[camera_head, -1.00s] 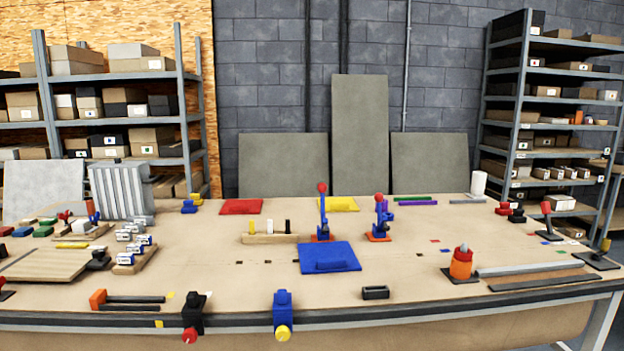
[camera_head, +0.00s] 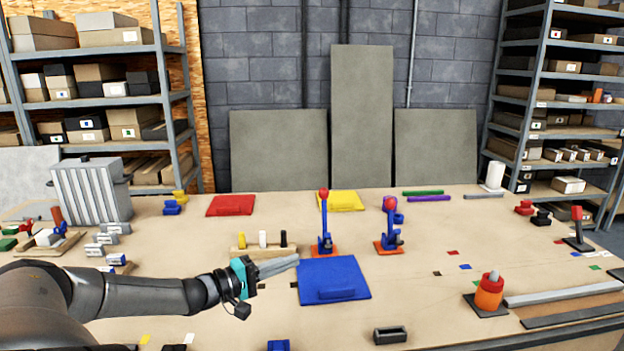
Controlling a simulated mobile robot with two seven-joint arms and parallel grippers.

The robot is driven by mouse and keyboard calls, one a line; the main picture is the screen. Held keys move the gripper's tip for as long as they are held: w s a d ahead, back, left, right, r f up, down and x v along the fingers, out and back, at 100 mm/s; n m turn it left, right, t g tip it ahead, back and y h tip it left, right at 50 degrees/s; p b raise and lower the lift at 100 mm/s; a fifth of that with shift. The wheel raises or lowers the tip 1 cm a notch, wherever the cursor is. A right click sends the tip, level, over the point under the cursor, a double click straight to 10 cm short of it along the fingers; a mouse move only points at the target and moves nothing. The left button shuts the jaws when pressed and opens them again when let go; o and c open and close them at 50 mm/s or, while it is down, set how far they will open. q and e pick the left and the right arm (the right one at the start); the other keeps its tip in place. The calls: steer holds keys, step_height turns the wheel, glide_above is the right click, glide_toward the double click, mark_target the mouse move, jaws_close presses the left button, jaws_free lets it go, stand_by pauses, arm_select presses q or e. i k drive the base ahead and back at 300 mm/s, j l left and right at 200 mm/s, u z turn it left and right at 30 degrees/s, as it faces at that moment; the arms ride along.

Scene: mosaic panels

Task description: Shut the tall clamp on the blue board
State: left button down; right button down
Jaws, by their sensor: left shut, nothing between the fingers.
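The blue board (camera_head: 340,272) lies flat in the middle of the table, with a raised bar near its front edge. The tall blue clamp (camera_head: 325,235) stands on an orange base just behind the board's back edge, its red-knobbed lever pointing up. A second blue clamp (camera_head: 390,238) with a red knob stands on an orange base to the right, behind the board's right side. My left gripper (camera_head: 292,261) is shut and empty, its fingers pointing right, by the board's back left corner and left of the tall clamp. My right gripper is not in view.
A wooden holder (camera_head: 264,251) with white, yellow and black pegs stands close behind my left gripper. A red board (camera_head: 231,205) and a yellow board (camera_head: 341,201) lie farther back. An orange container (camera_head: 489,293) stands at right. The table between it and the blue board is mostly clear.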

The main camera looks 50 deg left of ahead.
mark_target(324, 193)
steer(key=i+j, duration=0.2)
steer(key=j, duration=0.15)
steer(key=i+j, duration=0.2)
steer(key=j, duration=0.15)
steer(key=i+j, duration=0.2)
steer(key=j, duration=0.2)
steer(key=i+j, duration=0.2)
steer(key=j, duration=0.15)
